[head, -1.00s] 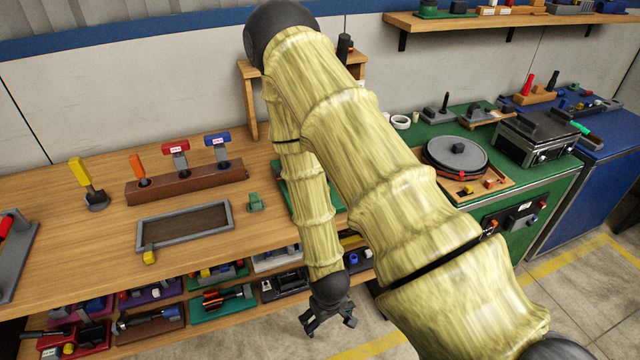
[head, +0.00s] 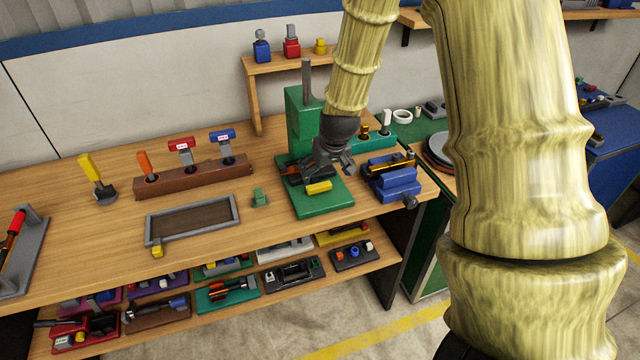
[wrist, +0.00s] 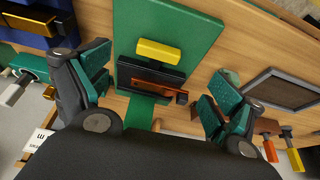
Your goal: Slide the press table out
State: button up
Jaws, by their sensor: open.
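The green press (head: 303,125) stands on the wooden bench, with a flat green base (head: 322,205) and an upright column. Its dark press table (head: 291,171) sits on the base, partly hidden behind my gripper in the head view. In the wrist view the press table (wrist: 135,72) carries an orange-brown piece (wrist: 168,94). A yellow bar (head: 319,187) lies along the table's front side; it also shows in the wrist view (wrist: 158,52). My gripper (head: 334,168) is open and empty above the press table, its fingers spread to either side of it in the wrist view.
A blue vise (head: 392,178) stands close to the right of the press. A grey-rimmed tray (head: 192,244) and a small green block (head: 259,197) lie to the left. Behind the tray is a brown rack (head: 190,179) with handled tools.

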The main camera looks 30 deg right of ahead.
aim_at(319, 186)
jog(key=shift+w+p+x, duration=0.2)
jog(key=shift+p+x, duration=0.75)
jog(key=shift+x, duration=1.65)
jog(key=shift+w+p+x, duration=0.15)
jog(key=shift+p+x, duration=0.75)
jog(key=shift+x, duration=1.65)
jog(key=shift+d+r, duration=0.1)
jog(key=shift+d, duration=0.1)
jog(key=shift+c, duration=0.2)
